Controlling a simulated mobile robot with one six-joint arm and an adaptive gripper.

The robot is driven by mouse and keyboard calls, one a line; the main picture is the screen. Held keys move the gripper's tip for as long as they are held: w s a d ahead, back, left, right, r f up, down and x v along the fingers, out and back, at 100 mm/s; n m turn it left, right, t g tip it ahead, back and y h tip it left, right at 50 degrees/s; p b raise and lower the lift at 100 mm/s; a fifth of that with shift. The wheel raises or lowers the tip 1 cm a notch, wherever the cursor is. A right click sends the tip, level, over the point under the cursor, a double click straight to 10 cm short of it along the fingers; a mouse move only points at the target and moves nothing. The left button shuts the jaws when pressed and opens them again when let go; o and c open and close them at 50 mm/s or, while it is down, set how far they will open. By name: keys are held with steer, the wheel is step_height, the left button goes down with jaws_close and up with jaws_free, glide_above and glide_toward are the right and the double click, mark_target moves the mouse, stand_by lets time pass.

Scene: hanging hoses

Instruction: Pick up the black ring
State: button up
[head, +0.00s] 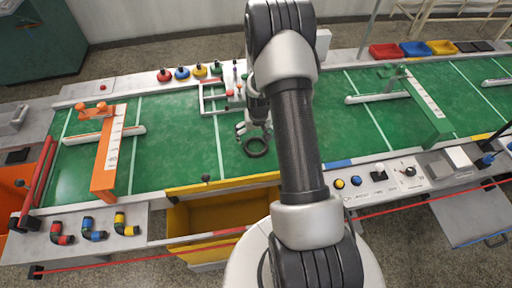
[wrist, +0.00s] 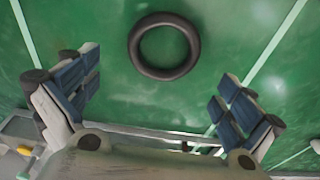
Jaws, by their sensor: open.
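The black ring (head: 255,147) lies flat on the green table top (head: 185,150), near the middle of the table. In the wrist view the ring (wrist: 164,46) is whole and unobstructed, ahead of and between my fingers. My gripper (head: 254,128) is just behind the ring in the head view, low over the green surface. In the wrist view my gripper (wrist: 157,100) has its two padded fingers spread wide, with nothing between them. The ring is apart from both fingers.
An orange gantry (head: 108,150) stands at left and a green-and-white one (head: 425,100) at right. A grey frame (head: 214,98) is close to my gripper's left. An open yellow drawer (head: 215,212) is below the front edge. Green surface left of the ring is clear.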

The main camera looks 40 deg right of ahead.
mark_target(256, 147)
steer(key=f, duration=0.1)
steer(key=f+b, duration=0.1)
steer(key=f, duration=0.2)
steer(key=shift+s+a, duration=0.1)
steer(key=shift+a, duration=0.15)
steer(key=shift+f+b, duration=0.3)
steer(key=shift+f, duration=0.25)
steer(key=shift+r, duration=0.1)
steer(key=c, duration=1.2)
steer(key=shift+r, duration=0.1)
